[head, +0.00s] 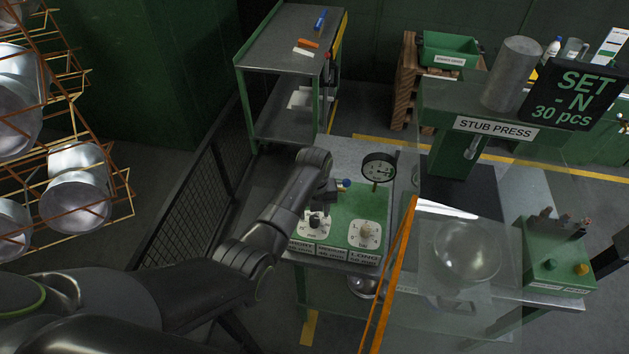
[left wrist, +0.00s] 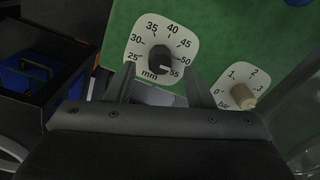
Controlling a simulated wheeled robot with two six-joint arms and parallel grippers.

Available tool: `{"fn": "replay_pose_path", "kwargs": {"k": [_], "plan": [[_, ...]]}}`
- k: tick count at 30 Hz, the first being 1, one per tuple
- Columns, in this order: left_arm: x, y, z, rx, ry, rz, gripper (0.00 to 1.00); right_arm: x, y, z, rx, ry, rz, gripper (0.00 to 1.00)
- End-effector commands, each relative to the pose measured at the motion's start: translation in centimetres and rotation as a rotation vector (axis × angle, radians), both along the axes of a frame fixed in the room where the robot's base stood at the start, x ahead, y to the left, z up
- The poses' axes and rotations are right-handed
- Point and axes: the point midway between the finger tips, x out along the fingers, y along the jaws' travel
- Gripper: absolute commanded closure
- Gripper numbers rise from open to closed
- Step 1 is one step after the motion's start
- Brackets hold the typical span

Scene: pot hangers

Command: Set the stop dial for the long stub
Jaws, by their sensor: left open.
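The stop dial (left wrist: 160,54) has a dark knob on a white plate marked 25 to 55 mm. A pale mark on the knob appears to point towards 55. In the head view the stop dial (head: 316,222) sits on the green panel, partly behind my left gripper (head: 325,196). In the left wrist view my left gripper (left wrist: 160,85) is open, its fingers apart and to either side below the knob; contact cannot be told. Label plates (head: 344,254) below include one reading LONG; the number beneath it is too small to read surely. My right gripper is not in view.
A second dial marked in bar (left wrist: 243,97), with a beige knob, sits close to the right finger. An orange-edged clear guard (head: 392,270) and the stub press (head: 455,140) stand to the right.

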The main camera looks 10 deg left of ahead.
Motion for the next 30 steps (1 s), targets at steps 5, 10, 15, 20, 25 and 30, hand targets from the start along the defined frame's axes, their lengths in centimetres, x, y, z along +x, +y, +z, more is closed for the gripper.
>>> {"fn": "replay_pose_path", "kwargs": {"k": [5,10,15,20,25,30], "plan": [[0.1,0.0,3.3,-0.001,-0.006,0.000,0.52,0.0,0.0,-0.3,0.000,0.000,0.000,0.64],[0.1,-0.1,6.6,-0.001,-0.007,0.000,0.52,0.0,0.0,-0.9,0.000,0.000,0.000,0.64],[0.1,-0.1,10.0,-0.001,-0.006,-0.001,0.52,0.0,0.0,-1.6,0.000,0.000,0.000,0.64],[0.1,-0.1,12.7,-0.001,-0.004,-0.001,0.52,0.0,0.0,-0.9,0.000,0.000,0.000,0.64],[0.0,0.0,13.5,-0.001,-0.001,0.000,0.52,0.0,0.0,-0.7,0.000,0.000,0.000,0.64],[0.0,0.0,13.6,-0.001,-0.001,0.000,0.52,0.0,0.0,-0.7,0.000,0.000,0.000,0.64]]}}
